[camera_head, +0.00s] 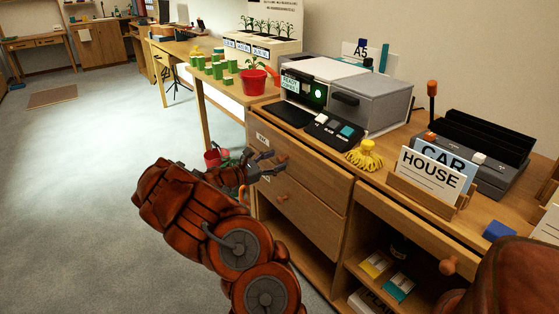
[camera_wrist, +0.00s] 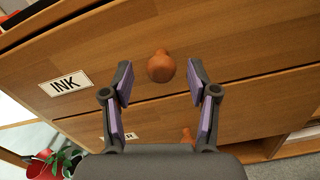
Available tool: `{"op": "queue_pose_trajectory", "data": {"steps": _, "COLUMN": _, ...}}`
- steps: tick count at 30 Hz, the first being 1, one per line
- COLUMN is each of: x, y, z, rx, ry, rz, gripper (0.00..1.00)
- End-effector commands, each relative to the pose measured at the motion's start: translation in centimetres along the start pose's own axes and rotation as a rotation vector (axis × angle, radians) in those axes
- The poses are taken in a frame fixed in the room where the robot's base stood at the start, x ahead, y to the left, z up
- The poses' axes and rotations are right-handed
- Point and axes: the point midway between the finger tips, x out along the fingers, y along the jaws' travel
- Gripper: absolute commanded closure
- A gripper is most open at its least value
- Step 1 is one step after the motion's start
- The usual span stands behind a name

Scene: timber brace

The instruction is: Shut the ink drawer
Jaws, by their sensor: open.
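The ink drawer (camera_head: 310,172) is the top drawer of the wooden cabinet in the head view. In the wrist view its wooden front (camera_wrist: 240,50) fills the upper part, with a white INK label (camera_wrist: 66,83) at left. Its round orange-brown knob (camera_wrist: 160,67) shows between my fingertips, with space on both sides. My gripper (camera_wrist: 160,82) is open and empty, its purple-padded fingers pointing at the drawer front. In the head view my gripper (camera_head: 268,164) is close in front of the drawer and hides its knob. I cannot tell how far the drawer stands out.
A lower drawer with its own knob (camera_head: 282,197) is below; its label is partly hidden by my finger. A printer (camera_head: 372,98), yellow tassel-like item (camera_head: 365,155) and card holder (camera_head: 424,192) stand on the cabinet top. A red pot (camera_head: 213,157) is beyond my gripper. Open floor lies left.

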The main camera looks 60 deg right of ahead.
Motion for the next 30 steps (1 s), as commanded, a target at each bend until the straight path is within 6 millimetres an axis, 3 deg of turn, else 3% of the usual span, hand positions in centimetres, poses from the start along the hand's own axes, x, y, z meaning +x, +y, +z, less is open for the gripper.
{"op": "queue_pose_trajectory", "data": {"steps": 15, "x": -7.8, "y": 0.1, "z": 0.0, "rx": -0.001, "ry": 0.001, "rz": 0.002, "gripper": 0.41}}
{"op": "queue_pose_trajectory", "data": {"steps": 21, "x": -9.1, "y": 0.0, "z": 0.0, "rx": -0.001, "ry": 0.000, "rz": 0.000, "gripper": 0.41}}
{"op": "queue_pose_trajectory", "data": {"steps": 30, "x": -9.3, "y": 0.0, "z": 0.0, "rx": -0.001, "ry": -0.001, "rz": -0.001, "gripper": 0.41}}
